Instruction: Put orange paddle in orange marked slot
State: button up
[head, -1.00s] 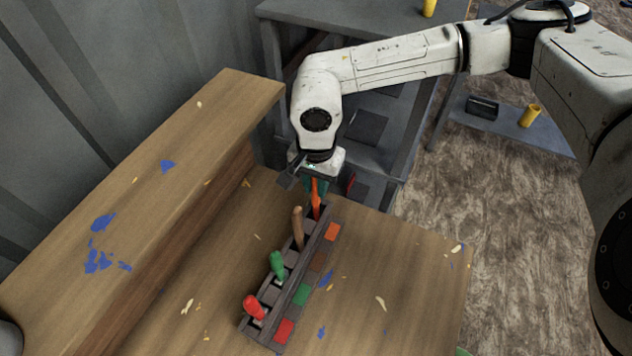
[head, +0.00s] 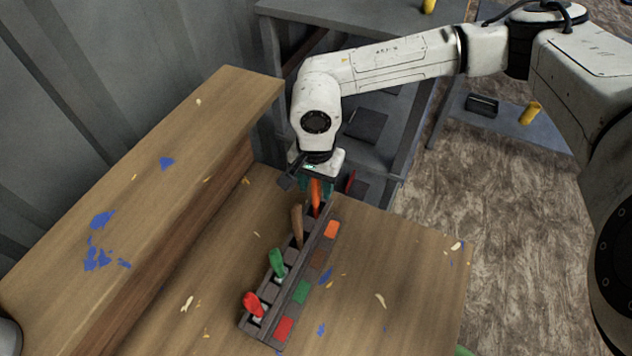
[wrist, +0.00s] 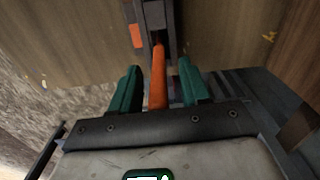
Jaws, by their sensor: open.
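The orange paddle (head: 316,196) stands upright in the far end slot of the dark rack (head: 268,320), beside the orange mark (head: 331,229). My gripper (head: 315,187) is open above that end, with its fingers around the paddle's handle. In the wrist view the orange paddle (wrist: 158,76) rises between the two teal fingertips of my gripper (wrist: 157,84), with a gap visible on each side. The orange mark (wrist: 137,36) also shows there. The paddle's lower end is hidden inside the slot.
The same rack holds a brown paddle (head: 297,226), a green paddle (head: 277,263) and a red paddle (head: 254,304), each near its matching mark. The wooden table (head: 400,280) is clear to the right. A raised wooden ledge (head: 150,180) runs along the left.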

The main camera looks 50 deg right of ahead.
notch_tip(320, 180, up, 12)
jog(key=shift+r+b, duration=0.15)
jog(key=shift+b, duration=0.8)
